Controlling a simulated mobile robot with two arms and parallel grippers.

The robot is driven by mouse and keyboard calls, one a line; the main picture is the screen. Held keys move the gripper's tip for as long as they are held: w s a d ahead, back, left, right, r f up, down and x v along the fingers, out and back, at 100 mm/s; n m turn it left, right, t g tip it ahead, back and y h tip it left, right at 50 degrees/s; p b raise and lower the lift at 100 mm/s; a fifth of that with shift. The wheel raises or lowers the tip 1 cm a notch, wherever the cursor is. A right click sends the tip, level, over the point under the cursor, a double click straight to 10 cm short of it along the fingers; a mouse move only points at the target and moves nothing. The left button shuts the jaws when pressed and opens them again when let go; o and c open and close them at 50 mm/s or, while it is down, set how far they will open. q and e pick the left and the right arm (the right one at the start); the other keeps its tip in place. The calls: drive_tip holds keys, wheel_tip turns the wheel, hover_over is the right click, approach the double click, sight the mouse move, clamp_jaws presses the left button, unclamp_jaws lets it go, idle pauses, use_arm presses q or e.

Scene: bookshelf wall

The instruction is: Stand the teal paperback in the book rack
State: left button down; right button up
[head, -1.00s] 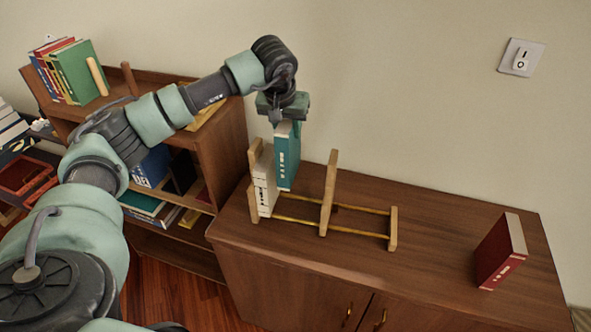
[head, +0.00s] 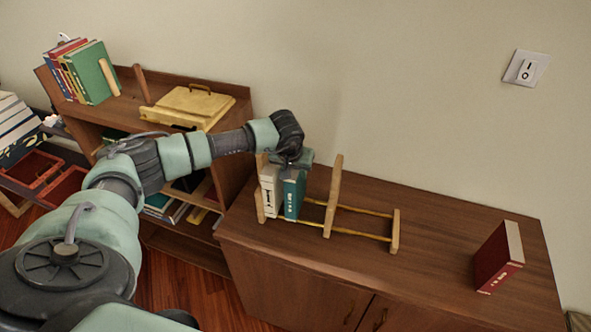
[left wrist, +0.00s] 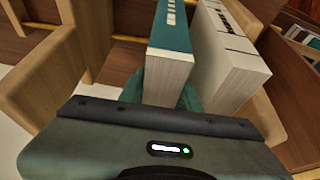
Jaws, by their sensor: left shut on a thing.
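The teal paperback (head: 292,195) stands upright in the left section of the wooden book rack (head: 330,205), right beside a white book (head: 269,190). My left gripper (head: 293,165) is shut on the teal paperback from above. In the left wrist view the teal paperback (left wrist: 170,60) is between the fingers, with the white book (left wrist: 225,60) close on its right and a rack divider (left wrist: 50,75) apart on its left. Whether the paperback's bottom rests on the rack is hard to tell. My right gripper is not in view.
The rack stands on a brown cabinet (head: 430,265). Its right section is empty. A red book (head: 498,258) stands alone at the cabinet's right end. A shelf unit (head: 130,105) at left holds upright books (head: 85,72) and a yellow tray-like object (head: 190,105).

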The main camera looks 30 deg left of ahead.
use_arm(q)
drive_tip(key=shift+r, duration=0.1)
drive_tip(key=c, duration=1)
unclamp_jaws()
drive_tip(key=shift+s, duration=0.1)
drive_tip(key=shift+r, duration=0.1)
drive_tip(key=b+v, duration=0.4)
drive_tip(key=v, duration=0.6)
drive_tip(key=shift+s+r, duration=0.1)
drive_tip(key=shift+v, duration=0.8)
